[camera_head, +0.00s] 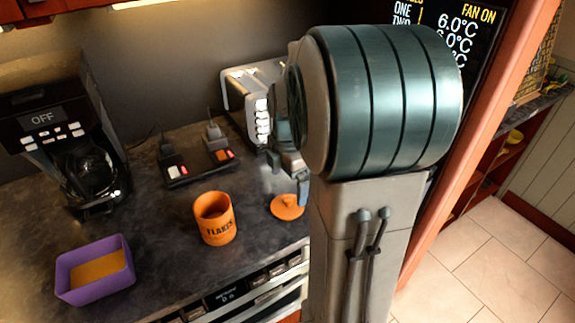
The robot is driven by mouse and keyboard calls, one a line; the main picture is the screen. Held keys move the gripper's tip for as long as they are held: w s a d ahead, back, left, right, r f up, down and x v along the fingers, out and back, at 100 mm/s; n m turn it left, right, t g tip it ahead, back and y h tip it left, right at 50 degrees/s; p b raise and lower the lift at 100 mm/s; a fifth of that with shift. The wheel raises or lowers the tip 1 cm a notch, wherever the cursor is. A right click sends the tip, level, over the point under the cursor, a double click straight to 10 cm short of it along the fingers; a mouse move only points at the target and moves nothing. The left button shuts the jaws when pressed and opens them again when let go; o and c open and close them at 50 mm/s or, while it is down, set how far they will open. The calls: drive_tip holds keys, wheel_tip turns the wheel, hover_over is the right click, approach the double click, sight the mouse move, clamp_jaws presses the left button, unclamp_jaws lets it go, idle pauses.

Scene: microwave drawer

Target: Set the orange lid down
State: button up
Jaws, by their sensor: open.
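The orange lid (287,208) lies flat on the dark countertop, close to its front edge. It is to the right of an open orange canister (215,219) marked "FLAKES". My gripper (288,176) is open, just above and behind the lid in the picture. One blue-grey fingertip overlaps the lid's upper right part. I cannot tell whether that finger touches the lid. My large arm link hides much of the gripper's right side.
A purple bin (96,283) with orange contents stands at front left. A black coffee maker (65,135) is behind it. Countertop (165,225) is clear between bin and canister.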

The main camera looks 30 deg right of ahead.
sight(288, 199)
wheel_tip(288, 199, up, 5)
drive_tip(key=s+a+f+m+t, duration=0.1)
drive_tip(key=s+a+m+t, duration=0.2)
drive_tip(key=s+a+m, duration=0.9)
drive_tip(key=shift+s+m, duration=0.25)
drive_tip(key=shift+m, duration=2.95)
drive_tip(key=shift+c, duration=0.3)
